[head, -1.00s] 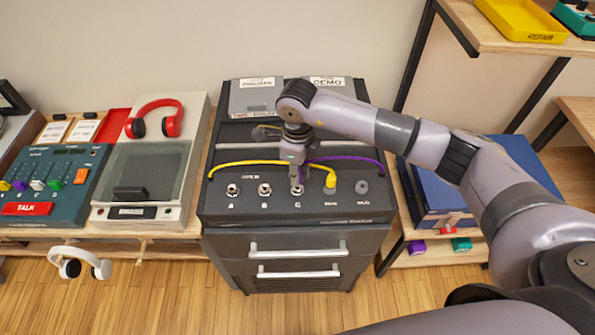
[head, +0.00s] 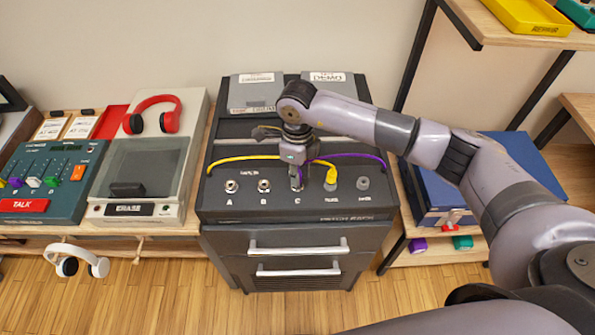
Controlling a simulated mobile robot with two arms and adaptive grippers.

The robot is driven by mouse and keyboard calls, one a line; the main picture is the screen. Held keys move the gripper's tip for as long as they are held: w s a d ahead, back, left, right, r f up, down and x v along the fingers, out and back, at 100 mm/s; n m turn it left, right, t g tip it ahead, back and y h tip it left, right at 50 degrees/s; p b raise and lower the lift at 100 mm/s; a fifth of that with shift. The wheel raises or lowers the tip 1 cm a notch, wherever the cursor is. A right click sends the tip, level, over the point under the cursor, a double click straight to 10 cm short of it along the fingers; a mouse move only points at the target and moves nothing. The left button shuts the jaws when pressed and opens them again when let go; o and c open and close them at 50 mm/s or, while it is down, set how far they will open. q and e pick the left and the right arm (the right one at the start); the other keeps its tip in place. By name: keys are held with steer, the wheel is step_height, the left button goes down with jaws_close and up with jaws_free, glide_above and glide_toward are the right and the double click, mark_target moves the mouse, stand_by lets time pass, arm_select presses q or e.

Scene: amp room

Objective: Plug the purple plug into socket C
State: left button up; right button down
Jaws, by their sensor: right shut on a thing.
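The patch unit (head: 225,208) is a dark box with a row of sockets on its sloped front. Sockets A (head: 231,186) and B (head: 264,186) are empty. My right gripper (head: 296,182) points down at socket C, above the letter C (head: 297,201), and covers that socket. It is shut on the purple plug, which its fingers mostly hide. The purple cable (head: 350,156) runs from the gripper to the right. Whether the plug is seated in socket C cannot be told. My left gripper is not in view.
A yellow plug (head: 331,176) stands in the socket right of C, with its yellow cable (head: 240,158) arching left behind the gripper. A grey socket (head: 363,184) is at the far right. Drawers with handles (head: 298,247) are below. Red headphones (head: 152,115) lie left; a shelf stands right.

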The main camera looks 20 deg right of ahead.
steer(key=c, duration=1.4)
jaws_free()
step_height(320, 180, up, 12)
